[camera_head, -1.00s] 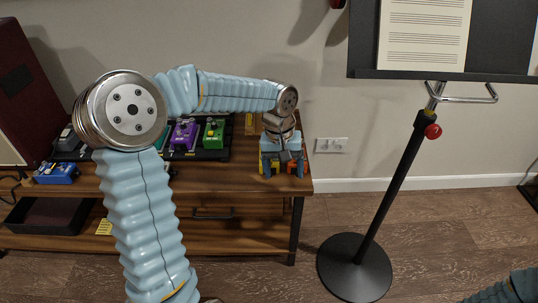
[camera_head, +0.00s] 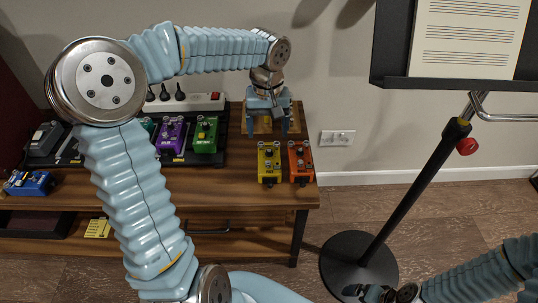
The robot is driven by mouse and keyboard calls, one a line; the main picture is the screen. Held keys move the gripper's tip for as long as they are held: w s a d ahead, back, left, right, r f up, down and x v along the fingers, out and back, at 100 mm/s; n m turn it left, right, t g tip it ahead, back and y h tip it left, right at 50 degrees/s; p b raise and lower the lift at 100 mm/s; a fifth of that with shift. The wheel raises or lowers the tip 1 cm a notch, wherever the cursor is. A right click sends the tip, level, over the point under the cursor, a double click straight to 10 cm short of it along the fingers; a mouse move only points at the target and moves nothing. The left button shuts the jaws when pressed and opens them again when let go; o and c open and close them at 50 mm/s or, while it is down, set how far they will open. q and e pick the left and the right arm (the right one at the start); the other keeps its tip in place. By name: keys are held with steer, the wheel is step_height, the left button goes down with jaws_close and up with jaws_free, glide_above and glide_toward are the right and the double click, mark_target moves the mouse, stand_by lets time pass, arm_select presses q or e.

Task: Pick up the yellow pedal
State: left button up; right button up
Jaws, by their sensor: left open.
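The yellow pedal (camera_head: 269,163) stands on the right end of the wooden table top, in the head view. An orange pedal (camera_head: 300,162) stands close beside it on the right. My left gripper (camera_head: 269,128) points down behind and above the yellow pedal. Its two fingers are spread, with nothing seen between them, and it is apart from the pedal. My right arm shows at the lower right, and a dark end (camera_head: 368,292) of it reaches the bottom edge near the stand base; its finger state is unclear.
A dark pedalboard (camera_head: 228,140) holds a purple pedal (camera_head: 171,137), a green pedal (camera_head: 205,135) and others. A blue pedal (camera_head: 30,183) lies at the left of the table (camera_head: 215,190). A power strip (camera_head: 205,101) lies behind. A music stand (camera_head: 420,185) stands to the right.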

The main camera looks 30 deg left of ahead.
mark_target(269, 151)
arm_select(q)
step_height(269, 151, down, 6)
steer(key=shift+r, duration=0.25)
steer(key=f, duration=0.5)
steer(key=shift+s+d+f, duration=0.1)
steer(key=shift+d+f, duration=0.05)
steer(key=shift+d, duration=0.15)
steer(key=shift+c, duration=0.4)
steer(key=c, duration=0.9)
